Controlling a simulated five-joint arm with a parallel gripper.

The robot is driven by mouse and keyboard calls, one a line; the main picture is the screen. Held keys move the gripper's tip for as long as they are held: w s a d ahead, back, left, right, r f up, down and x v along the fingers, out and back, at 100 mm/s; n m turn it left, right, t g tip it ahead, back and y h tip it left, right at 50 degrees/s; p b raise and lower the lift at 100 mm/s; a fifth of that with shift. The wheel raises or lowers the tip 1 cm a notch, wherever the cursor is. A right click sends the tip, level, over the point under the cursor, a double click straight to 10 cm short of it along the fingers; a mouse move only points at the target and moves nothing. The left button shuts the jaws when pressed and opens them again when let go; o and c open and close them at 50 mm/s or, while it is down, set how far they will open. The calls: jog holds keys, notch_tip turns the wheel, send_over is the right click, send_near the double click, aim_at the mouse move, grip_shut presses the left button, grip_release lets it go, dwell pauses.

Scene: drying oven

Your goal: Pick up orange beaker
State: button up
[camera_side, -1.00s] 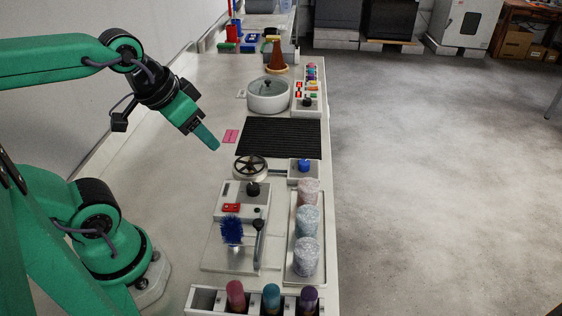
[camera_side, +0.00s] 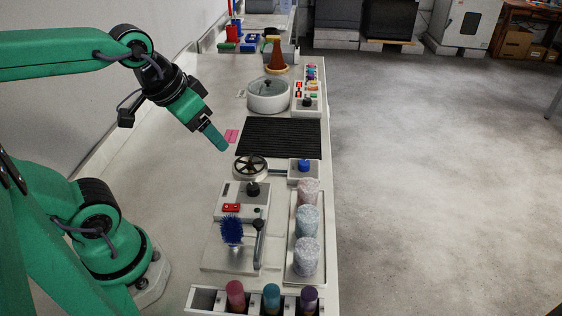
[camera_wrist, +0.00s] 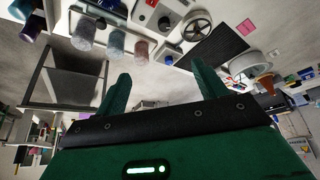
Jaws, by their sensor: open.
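An orange-brown cone-shaped vessel (camera_side: 276,58) stands upright at the far part of the bench, behind a round white pot; it is the only orange vessel I can make out, and I cannot confirm it is a beaker. It also shows small at the right of the wrist view (camera_wrist: 265,84). My gripper (camera_side: 222,147) is in the air over the bench, left of the black ribbed mat and well nearer than the cone. In the wrist view its two green fingers (camera_wrist: 162,80) are spread apart with nothing between them.
The round white lidded pot (camera_side: 268,96) and black mat (camera_side: 279,138) lie along the bench. Nearer are a spoked wheel (camera_side: 250,168), a blue brush (camera_side: 232,233), a tray with several speckled cylinders (camera_side: 308,222) and a rack of coloured tubes (camera_side: 207,300). The bench's left side is mostly clear.

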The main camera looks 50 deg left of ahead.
jog(key=w+d+f+g, duration=0.1)
jog(key=w+d, duration=0.1)
jog(key=w, duration=0.4)
jog(key=g, duration=0.4)
send_near(309, 184)
notch_tip(309, 184, down, 5)
jog(key=shift+w+a+f, duration=0.1)
jog(key=shift+w+f, duration=0.15)
jog(key=shift+f, duration=0.2)
jog(key=shift+f, duration=1.3)
jog(key=shift+f, duration=0.1)
jog(key=shift+f, duration=2.5)
